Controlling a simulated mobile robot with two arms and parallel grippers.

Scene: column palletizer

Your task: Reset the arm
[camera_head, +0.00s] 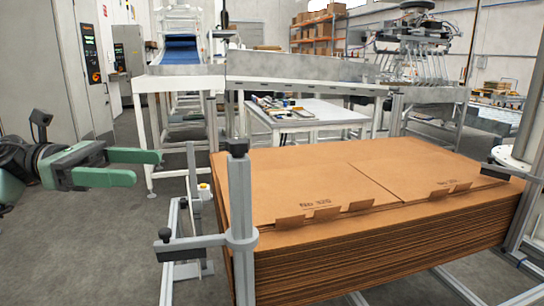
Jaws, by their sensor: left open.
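My left gripper (148,167) comes in from the left edge, with green fingers pointing right. Its fingers are apart and nothing is between them. It hangs over the grey floor, left of the cardboard stack (360,182) and not touching it. My right gripper does not show in this view.
The cardboard stack of flat sheets fills the right foreground, with a grey post (241,225) at its near left corner. Behind it stand a white table (310,121) with small items and a metal conveyor frame (300,68). Grey cabinets (50,70) stand at the left. Floor (95,245) below my gripper is clear.

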